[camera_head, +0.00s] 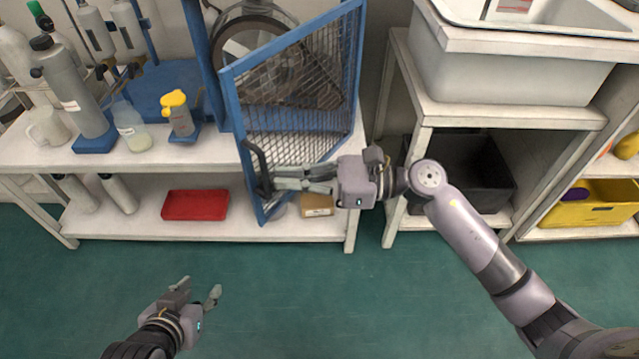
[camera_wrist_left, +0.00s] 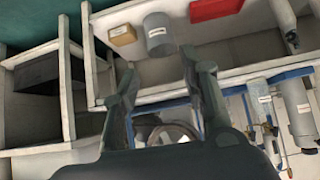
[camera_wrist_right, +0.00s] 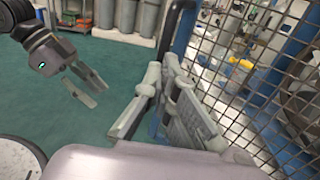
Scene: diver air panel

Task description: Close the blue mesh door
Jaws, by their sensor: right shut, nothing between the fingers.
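The blue mesh door (camera_head: 300,88) stands swung open at an angle in front of the bench, its near edge jutting out past the bench front. A dark handle (camera_head: 256,160) is on that near edge. My right gripper (camera_head: 272,180) is shut and empty, its fingertips beside the handle; I cannot tell whether they touch it. The right wrist view shows the mesh (camera_wrist_right: 262,70) close at the right of the fingers. My left gripper (camera_head: 198,292) is open and empty, low over the floor; it also shows in the right wrist view (camera_wrist_right: 92,88).
A round dark-rimmed device (camera_head: 245,32) stands behind the door beside a blue post. The white bench (camera_head: 60,154) holds a yellow-topped bottle (camera_head: 178,112) and grey cylinders. A red tray (camera_head: 195,205) and a cardboard box (camera_head: 317,205) are on its lower shelf. The green floor in front is clear.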

